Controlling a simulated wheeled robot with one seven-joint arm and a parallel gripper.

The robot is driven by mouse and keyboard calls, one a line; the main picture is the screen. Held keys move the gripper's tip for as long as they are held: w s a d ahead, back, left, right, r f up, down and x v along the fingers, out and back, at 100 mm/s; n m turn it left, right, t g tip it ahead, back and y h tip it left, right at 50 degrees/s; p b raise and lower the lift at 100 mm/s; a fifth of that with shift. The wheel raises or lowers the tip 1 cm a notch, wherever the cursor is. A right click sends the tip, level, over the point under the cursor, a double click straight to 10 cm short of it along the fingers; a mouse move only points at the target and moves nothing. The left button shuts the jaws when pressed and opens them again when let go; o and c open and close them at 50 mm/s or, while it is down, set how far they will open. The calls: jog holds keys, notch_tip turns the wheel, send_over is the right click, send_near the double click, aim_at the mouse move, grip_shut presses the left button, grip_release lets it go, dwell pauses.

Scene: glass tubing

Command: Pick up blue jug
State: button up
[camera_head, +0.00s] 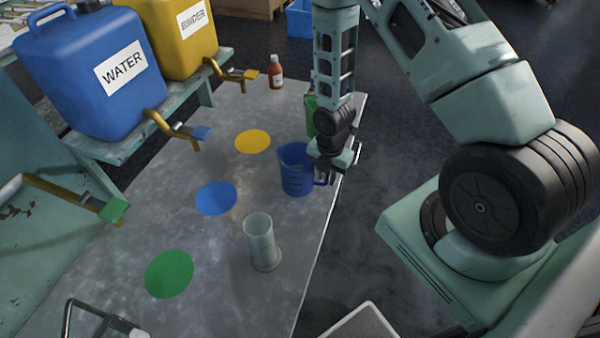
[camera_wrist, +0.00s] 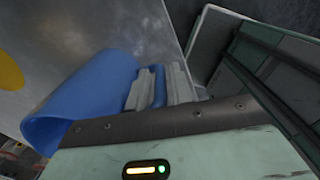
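The blue jug (camera_head: 296,172) stands upright on the grey table near its right edge. Its handle side faces right, toward my gripper (camera_head: 324,172). In the wrist view the jug (camera_wrist: 85,95) lies to the left of my gripper (camera_wrist: 157,78). The jug's blue handle shows between the two grey fingers, which look close against it on both sides. The jug looks to be resting on the table, and its far side is hidden in the wrist view.
A clear cylinder (camera_head: 260,241) stands in front of the jug. A green container (camera_head: 311,115) is partly hidden behind my arm. A brown bottle (camera_head: 275,73) stands at the back. Yellow (camera_head: 252,141), blue (camera_head: 215,198) and green (camera_head: 169,274) discs mark the table. A blue water tank (camera_head: 92,72) is on the shelf.

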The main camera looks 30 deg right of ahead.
grip_shut()
jog(key=shift+r, duration=0.1)
notch_tip(320, 180, up, 10)
jog(key=shift+f+b, duration=0.1)
jog(key=shift+b, duration=0.65)
